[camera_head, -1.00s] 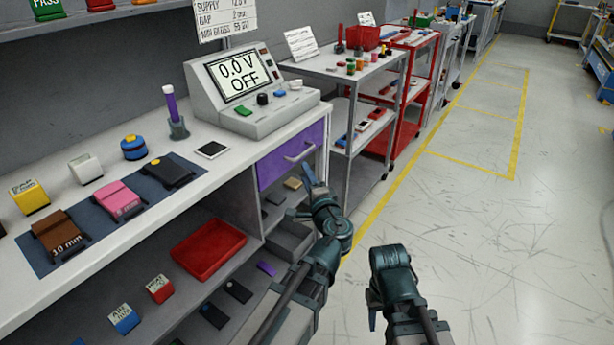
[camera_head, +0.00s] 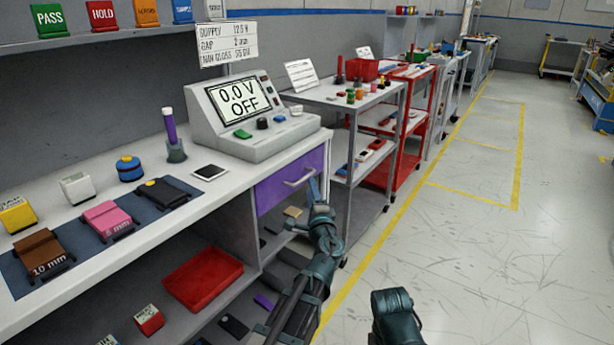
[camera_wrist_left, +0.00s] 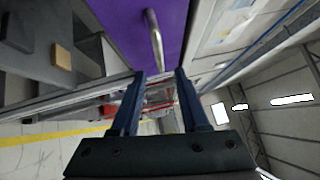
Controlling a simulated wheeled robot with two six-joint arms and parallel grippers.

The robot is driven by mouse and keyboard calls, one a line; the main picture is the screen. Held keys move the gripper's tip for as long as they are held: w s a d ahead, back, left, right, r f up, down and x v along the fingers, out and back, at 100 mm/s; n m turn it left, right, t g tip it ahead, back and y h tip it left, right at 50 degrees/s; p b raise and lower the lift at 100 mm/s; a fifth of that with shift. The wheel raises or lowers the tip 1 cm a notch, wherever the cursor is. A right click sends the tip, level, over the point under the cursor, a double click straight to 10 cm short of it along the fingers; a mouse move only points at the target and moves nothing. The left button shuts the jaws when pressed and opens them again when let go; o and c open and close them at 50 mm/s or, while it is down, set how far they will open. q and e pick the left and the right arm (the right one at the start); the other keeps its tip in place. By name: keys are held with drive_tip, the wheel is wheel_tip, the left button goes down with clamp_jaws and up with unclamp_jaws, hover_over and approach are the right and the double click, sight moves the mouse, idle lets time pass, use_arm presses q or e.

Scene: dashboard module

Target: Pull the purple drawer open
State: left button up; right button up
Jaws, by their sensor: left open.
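The purple drawer (camera_head: 281,186) is shut, set under the right end of the white workbench, with a silver bar handle (camera_head: 299,178) on its front. My left gripper (camera_head: 314,188) is just right of the handle in the head view, its fingers pointing up. In the left wrist view the purple drawer front (camera_wrist_left: 120,22) fills the top, and the handle (camera_wrist_left: 155,40) runs down towards the gap between the open blue fingers of my left gripper (camera_wrist_left: 160,80). I cannot tell whether the fingers touch the handle. Of my right arm, only a dark link shows at the bottom; its fingers are not visible.
A grey power supply (camera_head: 250,120) reading OFF stands on the bench above the drawer. A grey cart (camera_head: 345,95) stands close behind my left gripper. A red tray (camera_head: 203,280) lies on the lower shelf.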

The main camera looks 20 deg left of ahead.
sight(307, 175)
use_arm(q)
drive_tip(key=x, duration=0.7)
drive_tip(key=shift+p, duration=0.35)
clamp_jaws()
idle(1.1)
